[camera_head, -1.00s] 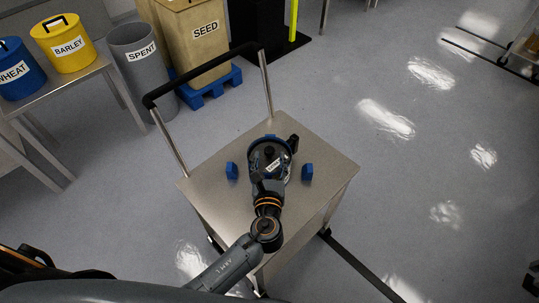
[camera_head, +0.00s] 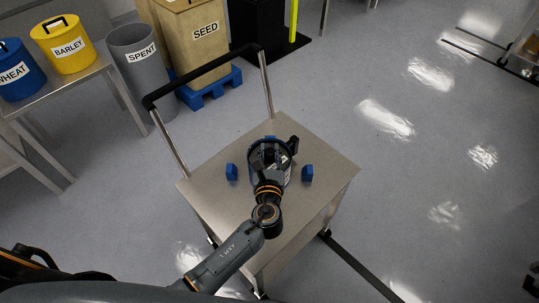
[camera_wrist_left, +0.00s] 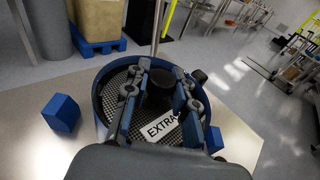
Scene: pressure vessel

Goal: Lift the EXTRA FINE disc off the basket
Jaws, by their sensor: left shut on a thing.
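The EXTRA FINE disc (camera_wrist_left: 178,131) is a round mesh plate with a black central knob (camera_wrist_left: 160,86). Only "EXTRA" reads on its white label in the left wrist view. It sits within the blue rim of the round basket (camera_wrist_left: 100,103); I cannot tell whether it is raised from its seat. The basket also shows in the head view (camera_head: 252,154), on the cart. My left gripper (camera_head: 270,157) reaches over it from the front and is shut on the knob; its fingers flank the knob in the left wrist view (camera_wrist_left: 160,90). My right gripper is not in view.
The steel cart (camera_head: 217,193) has blue blocks (camera_head: 232,172) (camera_head: 307,173) on both sides of the basket and a black-topped handle (camera_head: 205,74) behind. A SPENT bin (camera_head: 138,65) and SEED box (camera_head: 200,45) stand behind left.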

